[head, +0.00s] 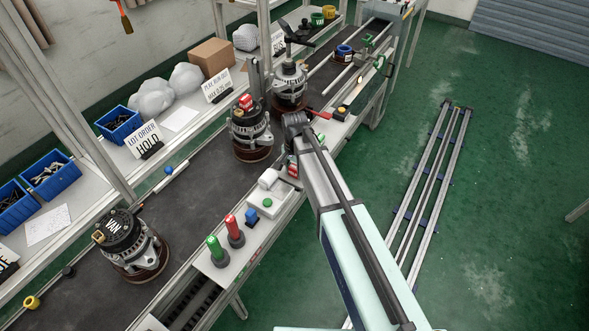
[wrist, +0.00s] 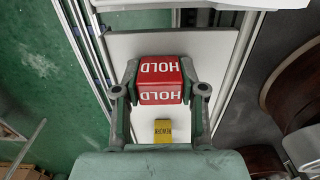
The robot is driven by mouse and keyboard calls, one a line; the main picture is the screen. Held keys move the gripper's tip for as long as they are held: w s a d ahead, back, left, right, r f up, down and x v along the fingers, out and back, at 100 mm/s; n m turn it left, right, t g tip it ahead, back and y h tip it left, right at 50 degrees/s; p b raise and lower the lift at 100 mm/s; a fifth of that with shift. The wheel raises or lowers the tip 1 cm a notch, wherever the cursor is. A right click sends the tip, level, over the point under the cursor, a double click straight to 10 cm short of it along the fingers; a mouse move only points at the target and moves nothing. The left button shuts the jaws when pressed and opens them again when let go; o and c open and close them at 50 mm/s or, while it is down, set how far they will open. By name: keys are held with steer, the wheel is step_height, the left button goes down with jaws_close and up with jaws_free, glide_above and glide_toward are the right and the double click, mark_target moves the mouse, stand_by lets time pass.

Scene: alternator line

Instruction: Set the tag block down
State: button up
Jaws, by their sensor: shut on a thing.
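The red tag block (wrist: 160,80) with white HOLD lettering sits between the two fingers of my gripper (wrist: 160,92) in the wrist view. My gripper is shut on it, over a pale flat panel (wrist: 210,50) beside the line; I cannot tell whether the block touches the panel. In the head view my gripper (head: 291,165) is at the near edge of the conveyor, with a bit of red showing by it; my arm hides much of that spot.
Alternators (head: 250,135) stand on the dark conveyor (head: 200,190).

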mark_target(295, 167)
steer(key=shift+f, duration=0.15)
steer(key=o, duration=1)
steer(key=shift+o, duration=0.2)
step_height(295, 167, up, 12)
steer(key=b, duration=0.3)
steer(key=shift+r+b, duration=0.2)
steer(key=shift+b, duration=0.2)
